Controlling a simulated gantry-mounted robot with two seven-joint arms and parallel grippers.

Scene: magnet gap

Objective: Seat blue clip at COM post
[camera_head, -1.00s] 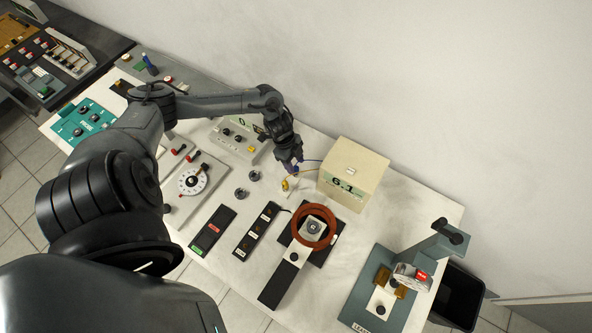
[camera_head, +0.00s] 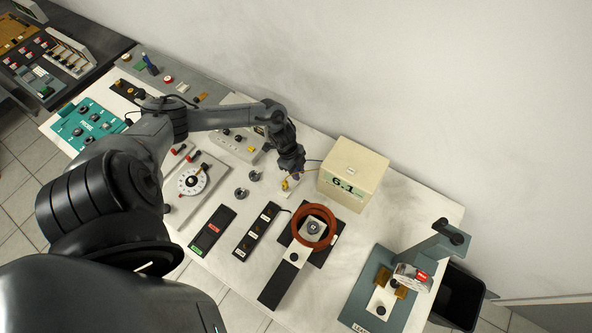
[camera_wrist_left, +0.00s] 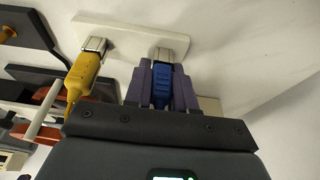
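In the left wrist view my left gripper (camera_wrist_left: 162,88) is shut on the blue clip (camera_wrist_left: 161,82), with a finger on each side of it. The clip's front end is at a metal post (camera_wrist_left: 163,54) on a white strip (camera_wrist_left: 130,36); I cannot tell whether it is fully seated. The yellow clip (camera_wrist_left: 84,72) sits at the other metal post (camera_wrist_left: 96,44), to the left. In the head view my left gripper (camera_head: 293,174) is low beside the beige box, and it hides the blue clip. The yellow clip (camera_head: 286,185) shows just below it. My right gripper is not in view.
The beige box (camera_head: 352,175) stands close to the right of my left gripper. A copper-coloured coil (camera_head: 331,240) on a dark base is nearer the front. Two small grey knobs (camera_head: 241,192) and a dial panel (camera_head: 203,171) lie to the left.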

